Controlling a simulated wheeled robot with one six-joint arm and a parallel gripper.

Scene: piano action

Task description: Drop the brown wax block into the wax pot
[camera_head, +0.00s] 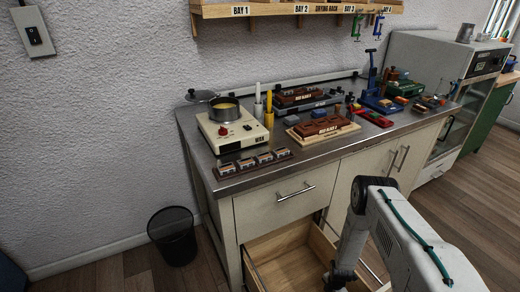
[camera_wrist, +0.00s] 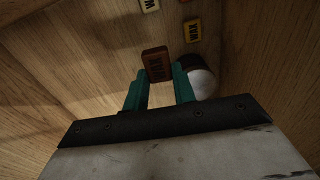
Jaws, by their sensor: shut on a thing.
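The brown wax block (camera_wrist: 156,60), with dark lettering on its face, sits between the green fingertips of my gripper (camera_wrist: 160,74) in the wrist view. My gripper is shut on it, inside the open wooden drawer (camera_head: 285,262). In the head view my arm reaches down into that drawer, and the block cannot be made out there. The wax pot (camera_head: 226,112) is a round metal pot with pale yellow content. It stands on the cream heater (camera_head: 240,137) marked WAX, at the left of the bench top, well above and away from my gripper.
In the drawer, a yellow block (camera_wrist: 193,31) and a pale block (camera_wrist: 149,5) lie beyond the fingertips. A rounded white thing with a dark part (camera_wrist: 203,82) is close beside the right finger. A row of small blocks (camera_head: 264,158) stands before the heater.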

